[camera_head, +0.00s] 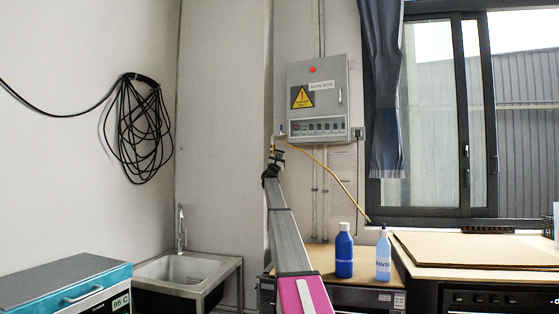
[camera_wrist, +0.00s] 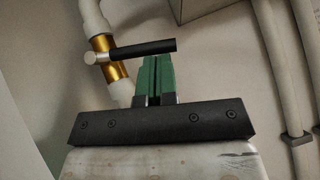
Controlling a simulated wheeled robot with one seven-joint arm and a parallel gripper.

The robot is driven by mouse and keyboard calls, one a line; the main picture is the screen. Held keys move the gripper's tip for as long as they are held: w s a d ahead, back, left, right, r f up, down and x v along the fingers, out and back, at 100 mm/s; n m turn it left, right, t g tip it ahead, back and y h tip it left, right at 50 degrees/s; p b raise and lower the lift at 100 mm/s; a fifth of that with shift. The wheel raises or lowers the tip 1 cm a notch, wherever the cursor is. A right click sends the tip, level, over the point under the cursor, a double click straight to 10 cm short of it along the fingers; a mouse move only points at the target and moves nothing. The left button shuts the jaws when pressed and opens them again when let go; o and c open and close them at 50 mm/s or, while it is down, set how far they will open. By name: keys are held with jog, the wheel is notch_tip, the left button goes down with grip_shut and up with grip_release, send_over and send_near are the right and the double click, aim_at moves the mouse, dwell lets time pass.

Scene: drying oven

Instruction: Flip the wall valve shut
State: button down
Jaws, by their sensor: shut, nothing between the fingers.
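The wall valve (camera_wrist: 116,72) shows in the wrist view as a brass body set in a white pipe. Its black lever (camera_wrist: 145,48) points to the right from a silver pivot, across the pipe. My gripper (camera_wrist: 157,60) has green fingers, pressed together and empty. Their tips are right at the underside of the lever in the picture; I cannot tell whether they touch it. In the head view my gripper (camera_head: 276,152) is raised to the wall below the main box, and the valve is too small and covered there to make out.
The grey main box (camera_head: 319,97) hangs above my gripper. A yellow hose (camera_head: 335,178) runs down to the right. A blue bottle (camera_head: 344,251) and a rinse bottle (camera_head: 383,255) stand on the bench right of my arm. Pipes (camera_wrist: 287,75) run at right in the wrist view.

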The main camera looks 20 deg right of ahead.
jog(key=shift+s+d+r+n+t+y, duration=0.15)
jog(key=shift+r+n+t+y, duration=0.15)
jog(key=shift+n+t+y, duration=0.25)
jog(key=shift+d+r+n+t+y, duration=0.15)
jog(key=shift+r+n+t+y, duration=0.2)
jog(key=shift+n, duration=0.35)
jog(key=shift+s+d+r+n+t+y, duration=0.15)
jog(key=shift+r+n+t+y, duration=0.15)
jog(key=shift+n+t, duration=0.3)
jog(key=shift+f, duration=0.15)
